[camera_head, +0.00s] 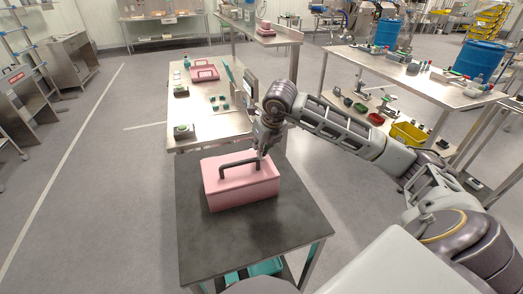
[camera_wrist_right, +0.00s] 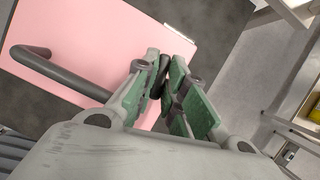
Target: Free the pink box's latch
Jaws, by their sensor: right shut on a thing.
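The pink box (camera_head: 241,190) stands on a dark-topped table in front of me, lid down, with a dark grey bar handle (camera_head: 238,163) on top. My right gripper (camera_head: 261,152) reaches down to the handle's right end. My left gripper is not in view.
The dark table (camera_head: 256,236) is bare around the box. A teal bin (camera_head: 265,267) is below it. Behind stands a steel table (camera_head: 207,108) with another pink box (camera_head: 204,70) and small items. A bench with blue drums (camera_head: 386,33) is at right.

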